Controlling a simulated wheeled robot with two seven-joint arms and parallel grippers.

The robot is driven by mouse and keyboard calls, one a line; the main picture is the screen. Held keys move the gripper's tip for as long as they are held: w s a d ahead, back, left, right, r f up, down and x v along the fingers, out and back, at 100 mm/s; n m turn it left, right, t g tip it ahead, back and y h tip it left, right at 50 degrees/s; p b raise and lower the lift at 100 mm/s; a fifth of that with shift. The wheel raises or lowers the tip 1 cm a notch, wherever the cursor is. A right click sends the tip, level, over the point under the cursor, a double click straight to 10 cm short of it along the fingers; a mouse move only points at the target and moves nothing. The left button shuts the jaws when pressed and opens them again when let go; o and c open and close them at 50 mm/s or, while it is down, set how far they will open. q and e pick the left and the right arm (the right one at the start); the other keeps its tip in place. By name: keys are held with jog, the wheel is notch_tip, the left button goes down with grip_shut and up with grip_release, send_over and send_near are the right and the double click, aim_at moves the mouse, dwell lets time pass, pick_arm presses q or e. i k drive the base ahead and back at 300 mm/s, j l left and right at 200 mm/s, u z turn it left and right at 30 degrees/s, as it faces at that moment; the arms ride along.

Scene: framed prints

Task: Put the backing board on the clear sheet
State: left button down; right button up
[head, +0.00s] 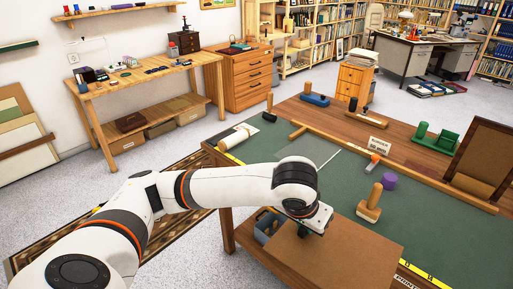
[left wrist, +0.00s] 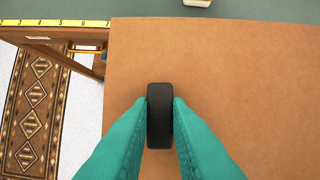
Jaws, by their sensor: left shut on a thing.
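The backing board is a flat brown board (head: 350,258) at the front edge of the table in the head view. It fills much of the left wrist view (left wrist: 240,90). My left gripper (head: 308,232) is over the board, its teal fingers (left wrist: 160,118) shut on the board's black knob (left wrist: 160,105). I cannot tell whether the board is lifted or resting on something. A greyish, see-through sheet (head: 310,149), which looks like the clear sheet, lies on the green mat behind my left wrist. My arm hides part of the mat near it. My right gripper is not in view.
A wooden-handled block (head: 370,207), a purple cylinder (head: 389,181) and an orange-tipped tool (head: 373,162) stand on the mat to the right. A pale roll (head: 236,138) lies at the left. A wooden rail (head: 400,165) crosses behind. A blue-grey bin (head: 266,228) is beside the board.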

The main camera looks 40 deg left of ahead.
aim_at(309, 152)
jog(key=i+j+u, duration=0.6)
jog(key=i+j, duration=0.2)
jog(key=i+z, duration=0.25)
jog(key=z, duration=0.15)
jog(key=i+j+z, duration=0.2)
jog(key=z, duration=0.2)
jog(key=i+j+z, duration=0.2)
jog(key=z, duration=0.2)
